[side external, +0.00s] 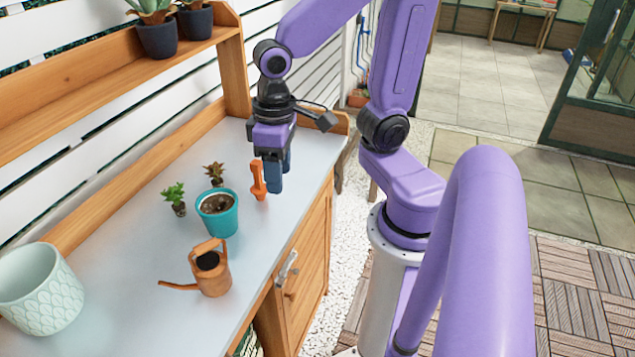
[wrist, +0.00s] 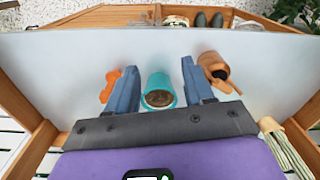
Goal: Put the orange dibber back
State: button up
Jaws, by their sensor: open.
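The orange dibber (side external: 258,181) shows in the side view just left of my gripper's fingers, its long side running roughly up and down. I cannot tell whether it touches the bench or a finger. In the wrist view the dibber (wrist: 110,84) is beside the outer side of the left finger, not between the fingers. My gripper (side external: 274,178) points down over the bench, open and empty. In the wrist view my gripper (wrist: 158,66) has its fingers wide apart, with the teal pot (wrist: 159,91) visible between them. No holder for the dibber is clearly visible.
The teal pot of dark soil (side external: 217,213) stands left of my gripper, with two small plants (side external: 174,198) (side external: 214,173) beside it. A copper watering can (side external: 212,273) and a pale patterned pot (side external: 40,290) stand nearer the camera. The bench (side external: 130,235) has clear room between them.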

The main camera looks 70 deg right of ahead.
jog(key=s+a+n, duration=0.1)
jog(key=s+n, duration=0.7)
jog(key=n, duration=0.2)
jog(key=shift+a, duration=0.15)
